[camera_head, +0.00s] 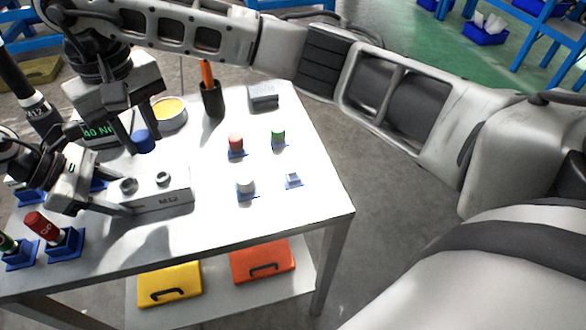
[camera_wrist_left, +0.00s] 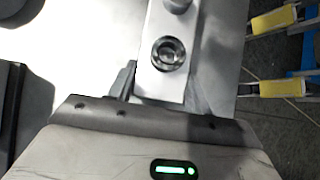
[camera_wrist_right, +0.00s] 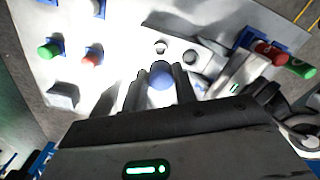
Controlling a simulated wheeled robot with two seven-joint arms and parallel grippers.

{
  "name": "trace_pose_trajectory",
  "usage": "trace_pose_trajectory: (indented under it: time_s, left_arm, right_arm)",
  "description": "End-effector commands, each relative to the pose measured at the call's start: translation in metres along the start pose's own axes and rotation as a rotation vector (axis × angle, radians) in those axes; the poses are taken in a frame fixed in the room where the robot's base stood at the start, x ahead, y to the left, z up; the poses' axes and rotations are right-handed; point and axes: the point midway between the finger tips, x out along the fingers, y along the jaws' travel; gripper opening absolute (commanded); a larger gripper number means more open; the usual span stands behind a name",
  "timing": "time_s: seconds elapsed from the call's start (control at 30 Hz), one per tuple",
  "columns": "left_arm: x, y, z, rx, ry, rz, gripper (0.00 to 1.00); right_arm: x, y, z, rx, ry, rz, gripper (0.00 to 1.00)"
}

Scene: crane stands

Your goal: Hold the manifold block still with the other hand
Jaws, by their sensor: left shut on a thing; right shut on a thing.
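The manifold block (camera_head: 175,197), a pale block marked M12 with two round ports on top, lies on the table's left part. My left gripper (camera_head: 122,197) is shut on the block's left end. In the left wrist view its fingers (camera_wrist_left: 163,88) lie along both sides of the block (camera_wrist_left: 150,82), below a dark-ringed port. My right gripper (camera_head: 136,132) is shut on a blue round-topped piece (camera_head: 144,142) behind the block.
Red (camera_head: 236,142), green (camera_head: 278,135) and white (camera_head: 245,186) pieces stand on blue holders to the right. A yellow-filled bowl (camera_head: 170,112), black cup (camera_head: 212,101) and grey box (camera_head: 263,97) stand behind. A red-topped tool (camera_head: 45,228) is at front left.

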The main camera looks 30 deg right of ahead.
Motion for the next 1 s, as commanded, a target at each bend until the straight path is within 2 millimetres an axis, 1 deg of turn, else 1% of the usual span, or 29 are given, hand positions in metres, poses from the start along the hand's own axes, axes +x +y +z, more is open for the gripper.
trace_pose_trajectory:
  time_s: [0.47, 0.57, 1.0]
  left_arm:
    - [-0.001, 0.000, 0.001, 0.000, -0.002, 0.000, 0.19]
    - [-0.001, 0.000, 0.001, 0.000, -0.002, 0.001, 0.19]
    - [-0.001, 0.000, 0.001, 0.000, -0.002, 0.001, 0.19]
  right_arm:
    - [0.002, 0.000, 0.000, 0.000, 0.000, 0.000, 0.02]
    - [0.007, 0.000, 0.000, 0.000, -0.001, 0.001, 0.02]
    - [0.042, 0.000, 0.001, 0.001, -0.001, 0.000, 0.02]
